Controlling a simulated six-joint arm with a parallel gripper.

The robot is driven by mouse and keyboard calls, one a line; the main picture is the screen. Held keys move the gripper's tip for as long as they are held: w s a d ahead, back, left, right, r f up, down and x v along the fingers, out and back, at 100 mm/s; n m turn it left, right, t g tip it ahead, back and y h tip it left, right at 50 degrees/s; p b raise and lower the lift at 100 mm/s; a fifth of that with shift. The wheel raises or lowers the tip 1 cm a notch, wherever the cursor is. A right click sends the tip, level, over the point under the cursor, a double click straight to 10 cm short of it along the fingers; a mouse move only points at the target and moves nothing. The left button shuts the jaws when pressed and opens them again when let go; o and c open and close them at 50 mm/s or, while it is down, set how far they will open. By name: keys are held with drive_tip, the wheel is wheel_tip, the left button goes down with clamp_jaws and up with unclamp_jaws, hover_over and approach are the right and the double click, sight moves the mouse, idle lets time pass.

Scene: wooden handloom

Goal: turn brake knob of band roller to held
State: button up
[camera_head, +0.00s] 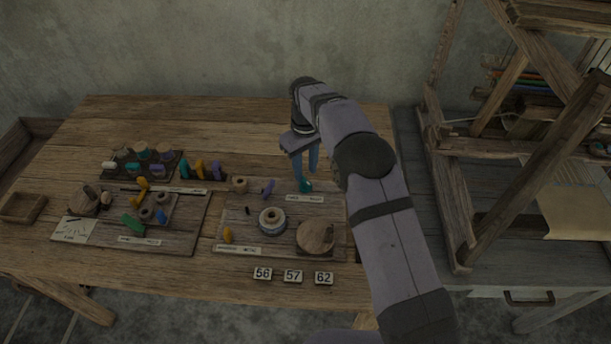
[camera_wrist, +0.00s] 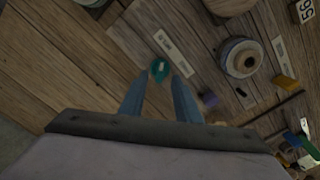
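My gripper (camera_head: 306,166) points down at the right part of the table, with two blue fingers apart and nothing between them. In the wrist view the fingertips (camera_wrist: 158,84) sit on either side of a small teal knob (camera_wrist: 160,69), a little short of it. The teal knob (camera_head: 306,186) is beside a white label (camera_head: 305,198) on a wooden board. A roller wound with a pale and blue band (camera_head: 272,221) stands on the same board, with a purple knob (camera_head: 267,188) and a yellow knob (camera_head: 228,235) near it.
A round wooden disc (camera_head: 316,236) is on the board's front right. Number tiles 56 (camera_head: 262,273), 57 (camera_head: 293,276) and 62 (camera_head: 324,278) lie in front. A second board (camera_head: 185,238) with knobs is left. The wooden loom (camera_head: 455,190) stands right.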

sight(306, 180)
drive_tip(key=shift+r, duration=1.95)
drive_tip(key=shift+s+d+r, duration=0.2)
drive_tip(key=shift+d+r, duration=0.05)
drive_tip(key=shift+d, duration=0.2)
drive_tip(key=s+d+r+m, duration=0.2)
drive_tip(key=s+d+m, duration=0.1)
drive_tip(key=s+d, duration=0.6)
drive_tip(key=s+d+r+m, duration=0.2)
drive_tip(key=s+d+m, duration=0.1)
drive_tip(key=s+d, duration=0.55)
drive_tip(key=s+d+f+m+p, duration=0.1)
drive_tip(key=s+f+m, duration=0.1)
drive_tip(key=s, duration=1.1)
drive_tip(key=shift+s+f, duration=0.2)
drive_tip(key=shift+f, duration=0.25)
drive_tip(key=shift+c, duration=0.3)
